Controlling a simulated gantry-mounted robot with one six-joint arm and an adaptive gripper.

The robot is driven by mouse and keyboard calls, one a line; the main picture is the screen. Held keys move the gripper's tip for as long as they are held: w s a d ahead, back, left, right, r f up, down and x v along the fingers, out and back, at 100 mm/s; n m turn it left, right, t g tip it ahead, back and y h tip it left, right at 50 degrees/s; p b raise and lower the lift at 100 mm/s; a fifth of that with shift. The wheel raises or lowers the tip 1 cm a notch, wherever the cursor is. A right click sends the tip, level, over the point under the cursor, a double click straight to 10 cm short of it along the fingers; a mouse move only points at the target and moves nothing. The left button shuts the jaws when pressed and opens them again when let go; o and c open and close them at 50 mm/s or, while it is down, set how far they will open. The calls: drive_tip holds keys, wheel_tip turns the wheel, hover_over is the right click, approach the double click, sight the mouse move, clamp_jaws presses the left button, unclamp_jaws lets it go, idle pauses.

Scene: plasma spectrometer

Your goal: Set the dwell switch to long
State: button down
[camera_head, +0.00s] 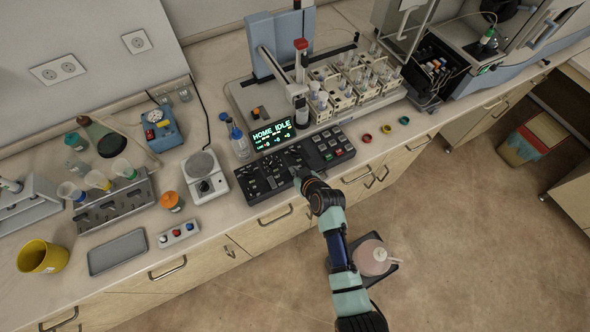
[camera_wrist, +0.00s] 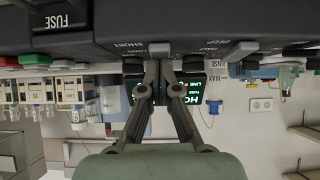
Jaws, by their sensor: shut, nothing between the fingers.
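The black control panel (camera_head: 264,184) lies on the bench, and my gripper (camera_head: 299,174) is over its front middle part. In the wrist view the panel (camera_wrist: 200,14) fills the top. A small grey switch piece (camera_wrist: 160,48) on it sits beside a label reading SHORT; a second label there is too small to read surely. No label reading DWELL is legible, and I cannot tell the switch's setting. My gripper (camera_wrist: 160,66) is shut and empty, its fingertips just below this grey piece; I cannot tell if they touch. In the head view my gripper hides that spot.
Another grey switch piece (camera_wrist: 240,50) is close by on the right in the wrist view. A lit display (camera_head: 273,134) reading HOME IDLE stands behind the panel.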

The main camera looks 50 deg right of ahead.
drive_tip(key=shift+s+f, duration=0.1)
drive_tip(key=shift+f, duration=0.1)
drive_tip(key=r+p, duration=0.1)
drive_tip(key=r, duration=0.1)
drive_tip(key=r+p, duration=0.1)
drive_tip(key=p, duration=0.1)
drive_tip(key=r+p, duration=0.2)
drive_tip(key=shift+s+a+r, duration=0.15)
drive_tip(key=shift+s+r, duration=0.15)
drive_tip(key=shift+r, duration=0.05)
drive_tip(key=f+v, duration=0.1)
drive_tip(key=v, duration=0.8)
drive_tip(key=shift+s, duration=0.35)
drive_tip(key=shift+a+b, duration=0.1)
drive_tip(key=shift+b, duration=0.2)
